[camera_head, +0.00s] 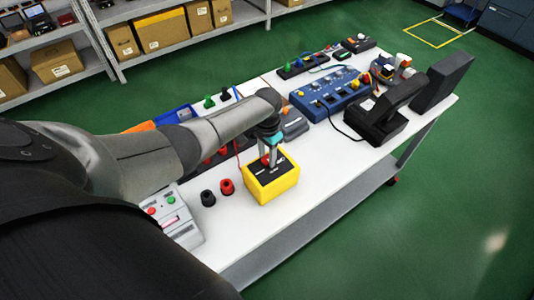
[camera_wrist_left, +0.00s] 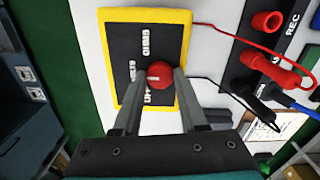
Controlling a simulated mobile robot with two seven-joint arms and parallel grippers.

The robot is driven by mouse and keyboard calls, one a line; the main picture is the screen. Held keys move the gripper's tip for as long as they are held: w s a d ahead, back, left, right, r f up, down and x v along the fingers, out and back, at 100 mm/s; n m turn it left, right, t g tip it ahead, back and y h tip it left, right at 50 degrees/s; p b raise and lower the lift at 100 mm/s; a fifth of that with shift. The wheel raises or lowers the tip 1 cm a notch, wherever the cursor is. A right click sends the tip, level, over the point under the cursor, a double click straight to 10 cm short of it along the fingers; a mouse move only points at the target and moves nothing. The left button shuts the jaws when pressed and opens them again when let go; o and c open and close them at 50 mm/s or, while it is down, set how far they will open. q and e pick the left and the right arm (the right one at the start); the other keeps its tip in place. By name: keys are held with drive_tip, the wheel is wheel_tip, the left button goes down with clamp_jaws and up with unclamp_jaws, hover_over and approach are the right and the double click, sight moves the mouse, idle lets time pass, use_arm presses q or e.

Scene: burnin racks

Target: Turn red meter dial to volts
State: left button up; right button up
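The meter is a yellow box (camera_head: 272,193) with a black face, on the white table near its front edge. In the left wrist view its yellow rim (camera_wrist_left: 186,40) and face fill the upper middle. Its round red dial (camera_wrist_left: 160,75) has a short pale mark. White labels surround the dial; one reads OHMS, the others are partly hidden or hard to read. My left gripper (camera_head: 268,156) points down over the meter. Its two fingers (camera_wrist_left: 160,85) flank the dial and appear to touch both sides. My right gripper is not in view.
Black and red knobs (camera_head: 227,186) stand left of the meter, with a white panel (camera_head: 176,215) beyond them. A blue panel (camera_head: 330,95) and a black device (camera_head: 385,118) stand further right. Red and black cables (camera_wrist_left: 262,95) lie beside the meter. The table's front strip (camera_head: 330,185) is clear.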

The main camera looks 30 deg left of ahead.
sight(267, 159)
use_arm(q)
drive_tip(key=o, duration=0.5)
drive_tip(key=shift+c, duration=0.2)
drive_tip(key=shift+r, duration=0.55)
wheel_tip(267, 159, up, 14)
drive_tip(key=p, duration=0.2)
